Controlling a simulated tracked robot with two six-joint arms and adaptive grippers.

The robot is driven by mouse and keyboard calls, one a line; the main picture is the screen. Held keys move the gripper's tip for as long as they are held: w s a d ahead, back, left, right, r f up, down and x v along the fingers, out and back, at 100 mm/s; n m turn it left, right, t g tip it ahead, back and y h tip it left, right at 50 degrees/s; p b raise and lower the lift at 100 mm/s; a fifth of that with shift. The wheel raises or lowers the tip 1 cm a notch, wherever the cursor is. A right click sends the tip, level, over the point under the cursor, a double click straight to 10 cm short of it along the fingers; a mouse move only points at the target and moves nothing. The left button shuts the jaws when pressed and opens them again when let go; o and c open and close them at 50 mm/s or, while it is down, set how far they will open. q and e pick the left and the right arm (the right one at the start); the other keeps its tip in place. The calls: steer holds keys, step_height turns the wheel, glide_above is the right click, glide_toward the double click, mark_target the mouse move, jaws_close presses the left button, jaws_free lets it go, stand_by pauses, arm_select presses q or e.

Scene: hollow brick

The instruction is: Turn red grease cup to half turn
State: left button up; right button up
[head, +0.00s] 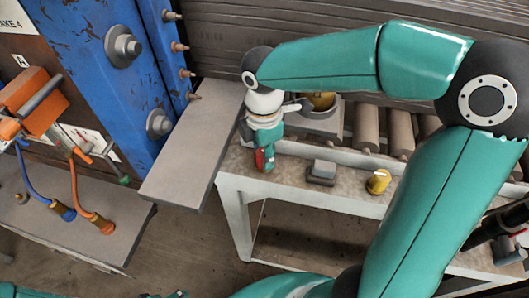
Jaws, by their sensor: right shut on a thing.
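My right arm reaches in from the right, and its wrist points down over the near edge of the grey bench. My right gripper (265,163) is shut on the red grease cup (260,159), just above the bench's left end. Only a small red patch of the cup shows. The fingers hide the rest, so its turn angle and what it sits on cannot be made out. My left gripper is not clearly in view.
A small grey block (321,172) and a yellow cup (378,181) stand on the bench (235,161). Rollers (367,126) lie behind. A grey plate (185,165) and blue panel (100,70) with studs are close on the left.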

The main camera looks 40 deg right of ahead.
steer(key=m+b, duration=0.1)
steer(key=m, duration=0.6)
steer(key=shift+w, duration=0.1)
steer(key=m+b, duration=0.1)
steer(key=m, duration=0.6)
steer(key=shift+r+m+b, duration=0.1)
steer(key=shift+m+b, duration=0.2)
steer(key=shift+b, duration=0.05)
steer(key=m, duration=0.3)
steer(key=shift+m+b, duration=0.3)
steer(key=m, duration=0.3)
steer(key=shift+m+b, duration=0.3)
steer(key=shift+m, duration=0.1)
steer(key=m, duration=0.6)
steer(key=shift+b, duration=0.35)
